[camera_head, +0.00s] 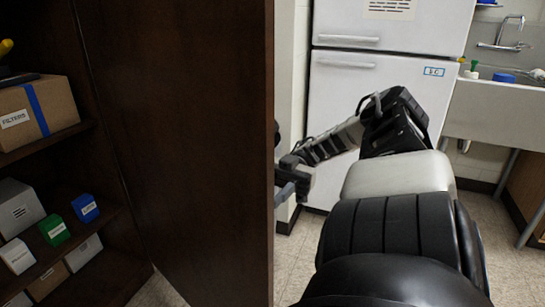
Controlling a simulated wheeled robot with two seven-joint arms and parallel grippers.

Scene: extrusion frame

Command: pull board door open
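The dark brown board door (190,150) stands swung out from a shelf cabinet on the left, with its tall edge at the middle of the picture. The cabinet interior shows to the left of the door. My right arm comes in from the bottom right and bends back, so that my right gripper (292,178) is just beside the door's free edge, on its far side. The door hides part of the gripper, including its fingertips. I cannot tell whether it touches the door or holds a handle. My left gripper is not in view.
Cabinet shelves hold a cardboard box (38,112), a green box (54,229), a blue box (85,208) and other boxes. Behind my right arm stand a white fridge (340,85) and a sink (500,108). Some tiled floor (495,235) is clear at the right.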

